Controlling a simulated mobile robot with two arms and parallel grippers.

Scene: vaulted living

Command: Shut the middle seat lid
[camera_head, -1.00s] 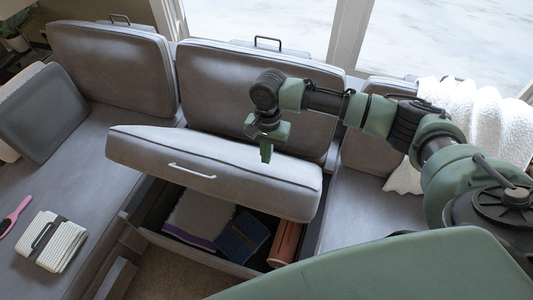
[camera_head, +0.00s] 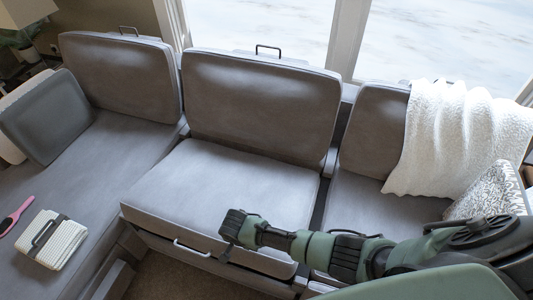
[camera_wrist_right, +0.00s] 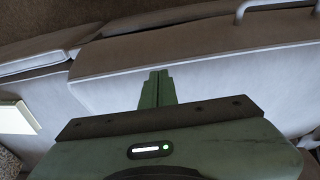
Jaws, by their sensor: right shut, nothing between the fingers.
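The middle seat lid (camera_head: 220,190) is a grey padded cushion with a pale bar handle (camera_head: 192,248) on its front edge. It lies down flat over the seat base, and the storage space under it is hidden. My right gripper (camera_wrist_right: 157,88) is shut and empty, its fingers together over the grey cushion in the right wrist view. In the head view my right wrist is low over the lid's front right part, and its fingertips are hidden there. I cannot tell whether the fingers touch the cushion. My left gripper is not in view.
Behind the lid stands the middle backrest (camera_head: 262,105). A folded white cloth (camera_head: 52,241) and a pink brush (camera_head: 17,214) lie on the left seat. A white throw (camera_head: 450,140) and a patterned cushion (camera_head: 490,190) are at the right. Carpet (camera_head: 165,275) shows in front.

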